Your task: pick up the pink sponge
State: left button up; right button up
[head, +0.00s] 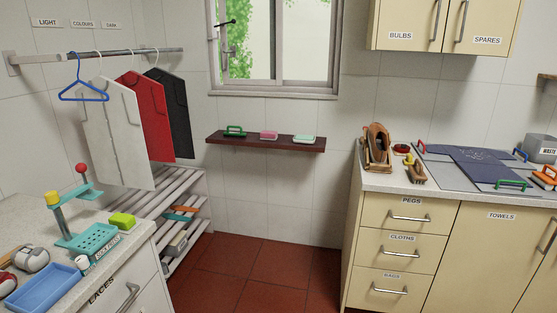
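A small pink block (268,135), which looks like the pink sponge, lies in the middle of a dark wall shelf (222,140) under the window. It sits between a green-handled item (235,131) on its left and a pale green block (303,139) on its right, with small gaps on both sides. It looks upright and uncovered. Neither of my grippers shows in the head view.
The left counter (140,240) holds a teal stand (92,240), a yellow-green sponge (122,221) and a blue tray (45,288). Clothes hang above a slatted rack (190,180). The right counter (375,183) is crowded. Red floor (255,270) lies open between the counters.

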aim_at(265, 135)
jog(key=i+u, duration=0.1)
jog(key=i, duration=0.75)
jog(key=i+l+u, duration=0.1)
jog(key=i, duration=0.75)
jog(key=l, duration=0.1)
